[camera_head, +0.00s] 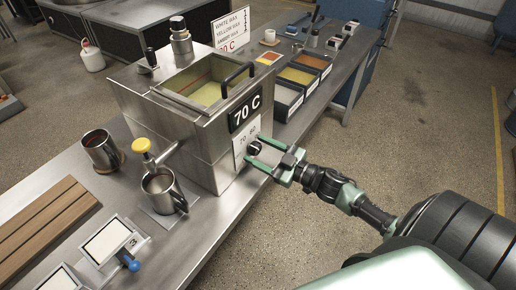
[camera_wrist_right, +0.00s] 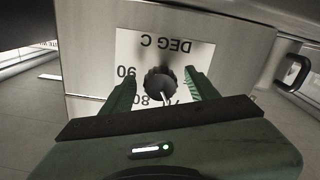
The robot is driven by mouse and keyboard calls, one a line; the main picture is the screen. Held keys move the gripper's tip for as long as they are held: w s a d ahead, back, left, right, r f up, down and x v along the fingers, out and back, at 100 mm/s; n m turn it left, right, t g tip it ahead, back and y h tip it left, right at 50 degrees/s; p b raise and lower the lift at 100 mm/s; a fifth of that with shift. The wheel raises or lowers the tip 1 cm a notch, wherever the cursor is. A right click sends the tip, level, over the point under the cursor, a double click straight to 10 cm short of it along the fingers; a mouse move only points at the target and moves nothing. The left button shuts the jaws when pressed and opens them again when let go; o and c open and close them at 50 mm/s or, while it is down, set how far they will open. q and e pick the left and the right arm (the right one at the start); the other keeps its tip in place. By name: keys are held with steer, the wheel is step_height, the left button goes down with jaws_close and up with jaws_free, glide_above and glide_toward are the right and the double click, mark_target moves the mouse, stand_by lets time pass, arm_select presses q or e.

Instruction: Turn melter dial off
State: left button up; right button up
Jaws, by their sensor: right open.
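The melter (camera_head: 190,110) is a steel box on the metal table, with an open top holding yellowish wax and a "70 C" sign on its front. Its black dial (camera_head: 254,148) sits on a white scale plate below that sign. In the right wrist view the dial (camera_wrist_right: 160,84) shows a white pointer near the 70 and 80 marks, and the plate reads "DEG C" upside down. My right gripper (camera_head: 262,154) is open, its green fingers on either side of the dial; whether they touch it I cannot tell. My left gripper is not in view.
A steel cup (camera_head: 163,190) stands under the yellow-knobbed tap (camera_head: 142,146). Another steel pot (camera_head: 102,151), a wooden slatted board (camera_head: 42,225) and framed white sheets (camera_head: 106,241) lie to the left. Wax trays (camera_head: 297,76) stand behind the melter. The floor at right is clear.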

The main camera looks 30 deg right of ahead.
steer(key=shift+w+a, duration=0.1)
steer(key=shift+w, duration=0.2)
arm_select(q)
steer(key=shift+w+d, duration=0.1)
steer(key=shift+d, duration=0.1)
arm_select(e)
jaws_close()
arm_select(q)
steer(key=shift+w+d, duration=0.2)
arm_select(e)
steer(key=shift+n, duration=0.3)
steer(key=n, duration=0.5)
steer(key=shift+b, duration=0.35)
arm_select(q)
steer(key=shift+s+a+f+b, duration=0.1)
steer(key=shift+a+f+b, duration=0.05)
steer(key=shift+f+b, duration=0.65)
arm_select(e)
steer(key=n, duration=0.6)
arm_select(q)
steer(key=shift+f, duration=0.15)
arm_select(e)
steer(key=shift+n, duration=0.3)
